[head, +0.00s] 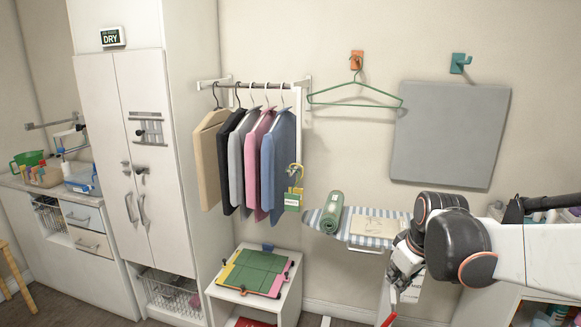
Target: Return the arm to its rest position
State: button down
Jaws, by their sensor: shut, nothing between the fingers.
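My arm reaches in from the right edge of the head view, with a white link and dark joints. My gripper (396,284) hangs at its end, pointing down, in front of the ironing board (372,236). Its fingers look shut and empty, though they are small and partly dark. A thin red thing (388,319) shows just below the fingers at the bottom edge; I cannot tell what it is. The arm hides part of the board's right side and what lies behind it.
A small white stand (290,300) carries a green folding board (254,272). Clothes (265,165) hang on a rail left of the arm. A grey panel (448,135) and a green hanger (355,98) are on the wall. A white cabinet (135,120) stands left. Shelving fills the lower right.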

jog(key=s+a+r+m+t, duration=0.1)
jog(key=s+a+m, duration=0.1)
jog(key=s, duration=0.7)
jog(key=s+a+r+m+t, duration=0.2)
jog(key=s+a+m, duration=0.1)
jog(key=s, duration=0.7)
jog(key=shift+s+m, duration=0.2)
jog(key=shift+m, duration=0.3)
